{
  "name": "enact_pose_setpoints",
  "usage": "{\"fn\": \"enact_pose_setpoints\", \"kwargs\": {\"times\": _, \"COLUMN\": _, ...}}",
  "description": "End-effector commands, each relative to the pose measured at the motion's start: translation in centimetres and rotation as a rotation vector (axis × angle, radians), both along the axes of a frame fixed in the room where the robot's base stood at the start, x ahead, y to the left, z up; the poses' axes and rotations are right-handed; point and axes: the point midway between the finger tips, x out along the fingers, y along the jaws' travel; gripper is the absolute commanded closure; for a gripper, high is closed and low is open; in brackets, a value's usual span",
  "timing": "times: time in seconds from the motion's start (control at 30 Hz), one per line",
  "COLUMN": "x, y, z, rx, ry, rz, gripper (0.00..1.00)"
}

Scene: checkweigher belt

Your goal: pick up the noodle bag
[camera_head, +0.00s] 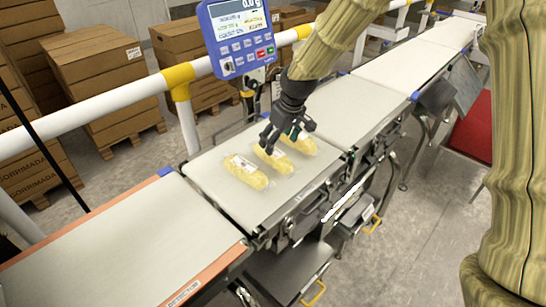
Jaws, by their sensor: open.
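Three yellow noodle bags lie side by side on the pale weighing belt (220,204) in the head view. The left noodle bag (245,172) is in full view and has a white label. The middle noodle bag (275,160) is partly hidden by my gripper. The right noodle bag (304,144) lies just beyond my gripper's right finger. My gripper (279,146) is dark, points down and is open, with its fingers over the middle bag. I cannot tell whether the fingers touch it.
A blue scale display (238,38) stands behind the belt. A white and yellow guard rail (120,95) runs along the back. Stacked cardboard boxes (97,72) stand behind it. The detector belt (120,250) at front left and the far belt (362,104) are empty.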

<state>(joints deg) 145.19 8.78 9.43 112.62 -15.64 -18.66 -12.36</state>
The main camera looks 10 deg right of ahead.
Motion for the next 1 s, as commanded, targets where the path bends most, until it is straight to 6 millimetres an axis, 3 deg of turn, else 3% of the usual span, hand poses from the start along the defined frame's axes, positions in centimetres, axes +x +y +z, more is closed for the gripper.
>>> {"fn": "enact_pose_setpoints", "kwargs": {"times": 0.13, "x": 0.5, "y": 0.2, "z": -1.6, "rx": -0.001, "ry": 0.001, "rz": 0.001, "gripper": 0.25}}
{"fn": "enact_pose_setpoints", "kwargs": {"times": 0.47, "x": 0.8, "y": 0.4, "z": -3.1, "rx": 0.0, "ry": 0.001, "rz": 0.0, "gripper": 0.25}}
{"fn": "enact_pose_setpoints", "kwargs": {"times": 1.0, "x": 1.8, "y": 1.2, "z": -7.6, "rx": -0.001, "ry": 0.0, "rz": -0.001, "gripper": 0.25}}
